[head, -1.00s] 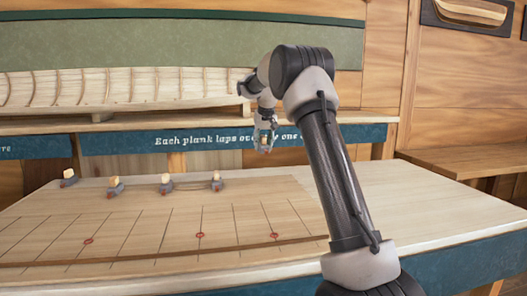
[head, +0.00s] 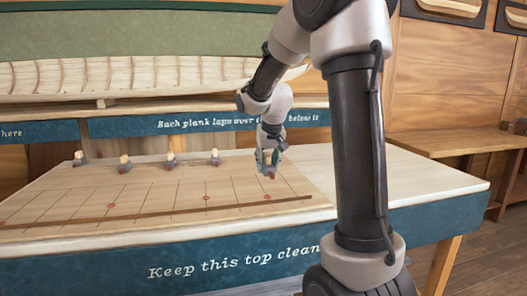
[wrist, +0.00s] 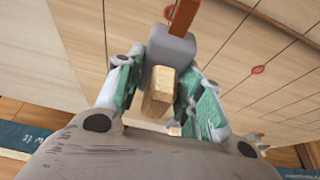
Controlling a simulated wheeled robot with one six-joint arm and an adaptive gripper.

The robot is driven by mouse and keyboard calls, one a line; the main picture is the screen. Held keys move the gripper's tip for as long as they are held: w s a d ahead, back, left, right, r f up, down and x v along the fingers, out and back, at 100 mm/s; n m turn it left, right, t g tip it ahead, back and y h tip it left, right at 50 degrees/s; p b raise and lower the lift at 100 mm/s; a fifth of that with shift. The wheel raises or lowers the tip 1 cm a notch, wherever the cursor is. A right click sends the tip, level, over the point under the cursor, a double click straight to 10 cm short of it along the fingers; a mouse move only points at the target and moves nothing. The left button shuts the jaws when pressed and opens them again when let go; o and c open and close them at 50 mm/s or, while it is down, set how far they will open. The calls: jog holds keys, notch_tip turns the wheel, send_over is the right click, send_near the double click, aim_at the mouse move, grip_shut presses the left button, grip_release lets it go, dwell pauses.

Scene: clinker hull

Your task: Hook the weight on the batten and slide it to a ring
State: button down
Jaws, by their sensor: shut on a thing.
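My gripper (head: 267,160) is shut on a weight, a grey body with a pale wooden block on top. In the wrist view the weight (wrist: 173,48) sits between the green-padded fingers (wrist: 165,95).
Several more weights stand in a row at the back of the board, the rightmost (head: 214,157) nearest my gripper. A ribbed hull model (head: 130,80) lies behind the table. The table top (head: 400,190) right of the board is clear.

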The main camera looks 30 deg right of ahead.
jog(key=shift+w, duration=0.2)
jog(key=shift+f, duration=0.25)
jog(key=shift+w+f, duration=0.1)
jog(key=shift+f, duration=3.3)
jog(key=shift+f, duration=0.55)
jog(key=shift+w+d, duration=0.2)
jog(key=shift+w, duration=0.55)
jog(key=shift+w+d, duration=0.25)
jog(key=shift+w, duration=0.45)
jog(key=shift+w+d, duration=0.2)
jog(key=shift+w, duration=0.55)
jog(key=shift+f, duration=0.15)
jog(key=c, duration=0.9)
grip_release()
